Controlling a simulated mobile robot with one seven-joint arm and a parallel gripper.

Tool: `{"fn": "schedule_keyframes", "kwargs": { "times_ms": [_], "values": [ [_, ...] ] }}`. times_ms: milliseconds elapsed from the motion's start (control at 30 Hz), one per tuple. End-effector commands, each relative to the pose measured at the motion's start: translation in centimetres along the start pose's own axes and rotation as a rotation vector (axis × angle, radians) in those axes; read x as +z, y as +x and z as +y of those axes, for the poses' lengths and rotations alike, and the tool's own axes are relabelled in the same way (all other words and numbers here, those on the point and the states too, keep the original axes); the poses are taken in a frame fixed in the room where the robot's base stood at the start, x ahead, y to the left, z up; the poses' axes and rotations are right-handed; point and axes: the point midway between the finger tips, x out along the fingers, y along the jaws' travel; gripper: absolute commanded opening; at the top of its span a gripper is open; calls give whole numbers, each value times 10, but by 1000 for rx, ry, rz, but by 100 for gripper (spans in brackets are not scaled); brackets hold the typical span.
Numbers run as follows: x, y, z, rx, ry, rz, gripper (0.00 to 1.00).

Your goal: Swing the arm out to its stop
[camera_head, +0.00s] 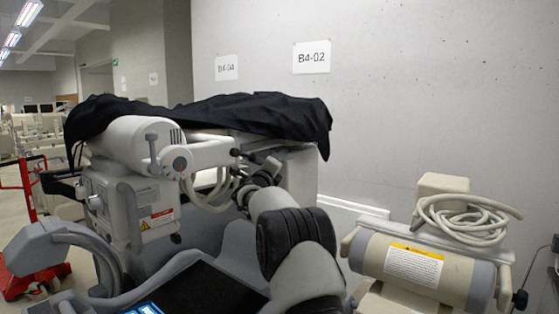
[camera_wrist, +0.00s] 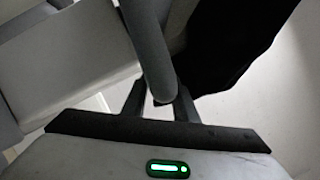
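A pale swing arm (camera_head: 210,152) reaches right from a round hinge (camera_head: 177,158) on the cart's white cylinder (camera_head: 132,143). Its far end has a small dark knob beside my gripper (camera_head: 262,168). In the wrist view my gripper (camera_wrist: 160,100) has its two dark fingers apart. A grey rod (camera_wrist: 150,50) comes down from the top and its rounded end lies between the fingertips. A gap shows on the rod's left side; whether it touches the right finger I cannot tell. My own links hide part of the cart in the head view.
A black cover (camera_head: 255,112) drapes over the cart's top, close above the swing arm, and also hangs at the right in the wrist view (camera_wrist: 225,45). A beige unit with a coiled hose (camera_head: 468,218) stands at the right. A red frame (camera_head: 27,190) stands at the far left.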

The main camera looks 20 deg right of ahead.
Motion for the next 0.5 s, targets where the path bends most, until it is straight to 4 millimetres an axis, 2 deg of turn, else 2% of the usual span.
{"fn": "schedule_keyframes", "kwargs": {
  "times_ms": [33, 133, 500],
  "values": [
    [0, 0, 0, 0, 0, 0, 17],
    [0, 0, 0, 0, 0, 0, 0],
    [-6, 0, 1, 6, 4, -9, 0]
  ]
}}
